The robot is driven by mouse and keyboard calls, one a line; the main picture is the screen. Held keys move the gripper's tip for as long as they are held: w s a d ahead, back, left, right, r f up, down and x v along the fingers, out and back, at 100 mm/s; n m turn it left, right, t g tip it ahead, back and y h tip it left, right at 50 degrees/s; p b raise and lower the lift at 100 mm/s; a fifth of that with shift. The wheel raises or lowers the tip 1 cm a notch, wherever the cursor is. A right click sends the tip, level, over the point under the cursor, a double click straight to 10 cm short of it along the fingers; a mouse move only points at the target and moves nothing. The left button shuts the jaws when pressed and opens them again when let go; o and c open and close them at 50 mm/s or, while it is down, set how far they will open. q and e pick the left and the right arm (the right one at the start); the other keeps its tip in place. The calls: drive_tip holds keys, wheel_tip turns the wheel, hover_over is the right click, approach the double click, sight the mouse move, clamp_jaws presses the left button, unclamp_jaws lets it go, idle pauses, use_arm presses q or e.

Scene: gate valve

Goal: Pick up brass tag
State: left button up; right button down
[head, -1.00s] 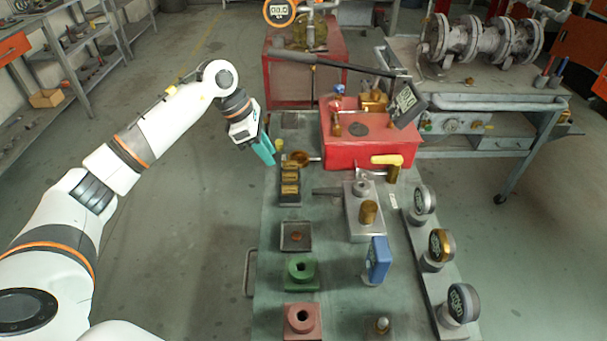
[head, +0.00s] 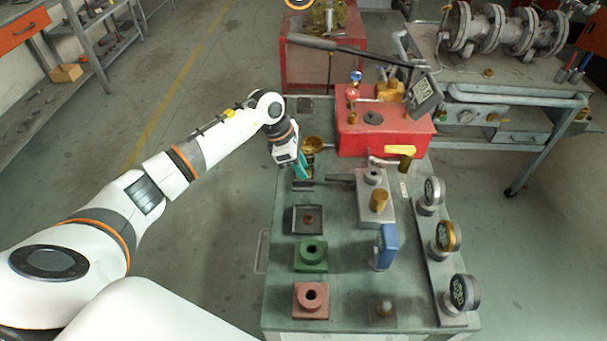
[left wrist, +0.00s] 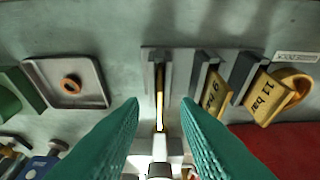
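A dark tag rack with upright slots (left wrist: 150,70) holds several brass tags. One brass tag (left wrist: 160,98) stands edge-on in its slot, between my left fingers in the left wrist view. A second brass tag (left wrist: 214,95) and a third, marked "11 bar" (left wrist: 266,97), lean in the slots to its right. My left gripper (left wrist: 160,108) is open, its teal fingers either side of the edge-on tag, with gaps visible. In the head view my left gripper (head: 303,170) is over the rack and hides most of it. My right gripper is not in view.
A square tray (head: 308,220) with a copper ring, a green block (head: 311,255) and a pink block (head: 311,299) stand nearer on the bench. A red box (head: 384,132) stands behind. A grey valve block (head: 374,195) is to the right.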

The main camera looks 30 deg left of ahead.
use_arm(q)
drive_tip(key=shift+w+d+f, duration=0.1)
drive_tip(key=shift+f, duration=0.15)
clamp_jaws()
drive_tip(key=shift+r, duration=0.15)
